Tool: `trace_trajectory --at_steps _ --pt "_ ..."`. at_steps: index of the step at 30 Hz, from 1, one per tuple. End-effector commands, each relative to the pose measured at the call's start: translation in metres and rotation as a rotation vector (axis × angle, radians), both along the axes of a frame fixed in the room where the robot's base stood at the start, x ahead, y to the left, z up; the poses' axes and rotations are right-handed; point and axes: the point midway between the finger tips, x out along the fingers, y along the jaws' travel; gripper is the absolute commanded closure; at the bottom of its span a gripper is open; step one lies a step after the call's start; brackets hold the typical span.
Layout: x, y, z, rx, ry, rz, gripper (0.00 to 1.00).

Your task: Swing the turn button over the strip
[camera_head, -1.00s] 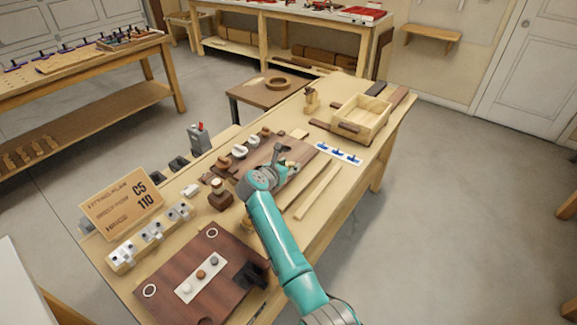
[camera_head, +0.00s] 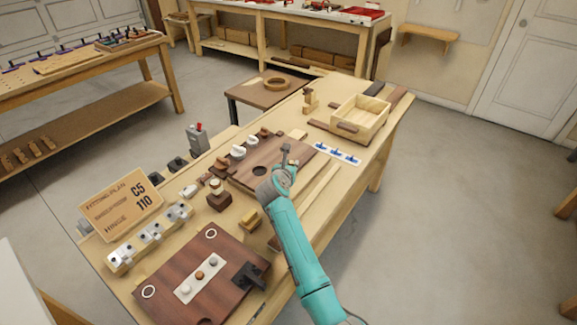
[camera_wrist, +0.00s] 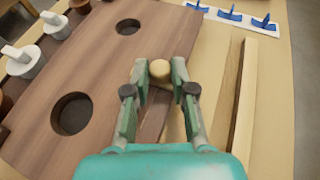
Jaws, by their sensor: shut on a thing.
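My gripper (camera_wrist: 158,90) is shut on a small round pale wooden knob (camera_wrist: 160,69). A brown wooden bar (camera_wrist: 154,118), which looks like the turn button, lies below the knob between the fingers. Its lower end is hidden by my gripper. A long pale strip (camera_wrist: 244,95) lies to the right, apart from the fingers. In the head view my gripper (camera_head: 287,150) is at the right edge of the dark board (camera_head: 245,178), and the pale strip (camera_head: 322,188) lies to its right. The knob and bar are not clear there.
The dark board has two round holes in the wrist view. White knobs (camera_head: 238,151) stand along its far left side. A card with blue hooks (camera_head: 338,153) and an open wooden box (camera_head: 360,119) lie beyond. A second dark board (camera_head: 180,262) with a black fitting (camera_head: 249,275) is nearer.

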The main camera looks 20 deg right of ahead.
Motion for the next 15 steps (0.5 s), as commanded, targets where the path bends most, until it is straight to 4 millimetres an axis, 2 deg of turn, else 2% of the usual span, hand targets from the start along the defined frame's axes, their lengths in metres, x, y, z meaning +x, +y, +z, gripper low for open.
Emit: trace_trajectory --at_steps 11,12,14,15 --pt "0.0002 0.0001 -0.0004 -0.001 -0.001 0.023 1.0" --pt "0.0002 0.0001 -0.0004 0.0 0.0 0.023 0.68" --pt "0.0001 0.0 -0.0004 -0.001 0.0 0.022 0.53" --pt "0.0001 0.0 -0.0003 -0.001 0.0 0.022 0.53"
